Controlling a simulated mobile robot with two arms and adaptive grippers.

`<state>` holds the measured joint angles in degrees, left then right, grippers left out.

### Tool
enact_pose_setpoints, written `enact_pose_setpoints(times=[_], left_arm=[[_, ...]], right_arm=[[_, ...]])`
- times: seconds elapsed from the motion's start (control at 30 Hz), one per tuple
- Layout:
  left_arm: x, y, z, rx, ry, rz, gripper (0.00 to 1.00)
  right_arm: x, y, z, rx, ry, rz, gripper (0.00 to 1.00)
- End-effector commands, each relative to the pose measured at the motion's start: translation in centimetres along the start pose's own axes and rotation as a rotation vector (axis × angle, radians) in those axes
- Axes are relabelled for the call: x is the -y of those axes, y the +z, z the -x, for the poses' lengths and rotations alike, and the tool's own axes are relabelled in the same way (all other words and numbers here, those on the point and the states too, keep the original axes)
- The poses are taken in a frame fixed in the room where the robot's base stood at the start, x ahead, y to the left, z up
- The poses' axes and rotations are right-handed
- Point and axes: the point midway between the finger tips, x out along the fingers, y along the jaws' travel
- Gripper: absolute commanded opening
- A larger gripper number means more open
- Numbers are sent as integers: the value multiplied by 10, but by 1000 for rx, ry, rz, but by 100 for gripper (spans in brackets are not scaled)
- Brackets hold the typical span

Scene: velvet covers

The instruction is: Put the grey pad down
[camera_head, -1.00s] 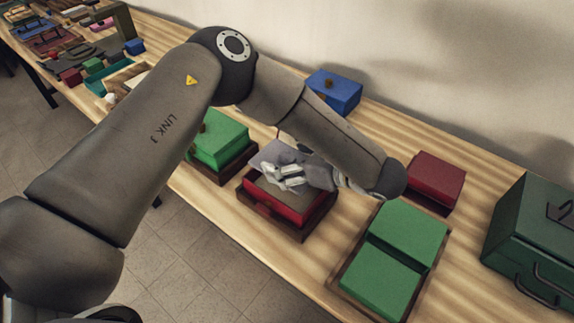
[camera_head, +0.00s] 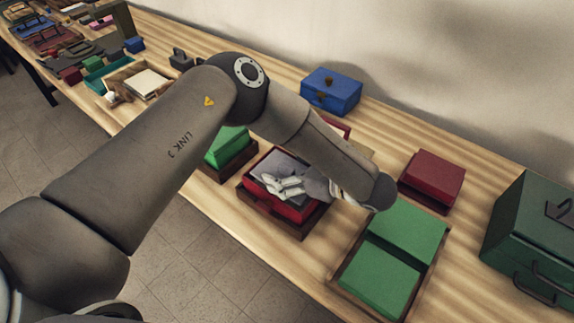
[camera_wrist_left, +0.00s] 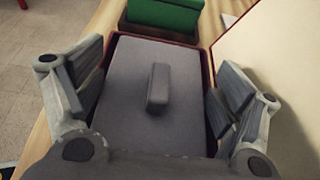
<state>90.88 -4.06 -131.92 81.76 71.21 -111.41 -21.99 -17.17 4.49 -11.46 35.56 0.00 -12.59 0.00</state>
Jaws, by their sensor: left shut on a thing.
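The grey pad (camera_head: 271,166) is a flat grey slab with a raised grey bar on top. It lies over the opening of the red box (camera_head: 300,210), which stands in a dark wooden tray. My left gripper (camera_head: 287,187) is shut on the pad from above. In the left wrist view the pad (camera_wrist_left: 125,105) is between the two spread fingers, with the box's red rim around its far edge. I cannot tell whether the pad rests fully on the box. My right gripper is not in view.
A green box (camera_head: 230,147) stands close on the left, and two green blocks (camera_head: 408,230) in a tray stand on the right. A dark red box (camera_head: 432,174), a blue box (camera_head: 331,91) and a dark green case (camera_head: 532,235) stand further off. Bare wood lies between them.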

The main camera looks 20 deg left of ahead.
Motion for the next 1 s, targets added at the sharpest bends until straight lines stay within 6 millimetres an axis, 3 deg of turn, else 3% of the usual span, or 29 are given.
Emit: enact_pose_setpoints(times=[0.03, 0.07, 0.13, 0.5, 0.67, 1.0], left_arm=[[0, 1, 0, 0, 0, 1, 65], [0, 1, 0, 0, 0, 1, 91], [0, 1, 0, 0, 0, 1, 100], [1, 1, 1, 0, -2, 1, 100], [2, 14, 6, 1, -6, 3, 100], [1, 11, 79, 3, -8, 3, 100]], right_arm=[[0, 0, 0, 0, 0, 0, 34], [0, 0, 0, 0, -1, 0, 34], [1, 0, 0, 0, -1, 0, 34], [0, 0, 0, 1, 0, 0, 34], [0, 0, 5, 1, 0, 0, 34], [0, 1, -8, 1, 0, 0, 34]])
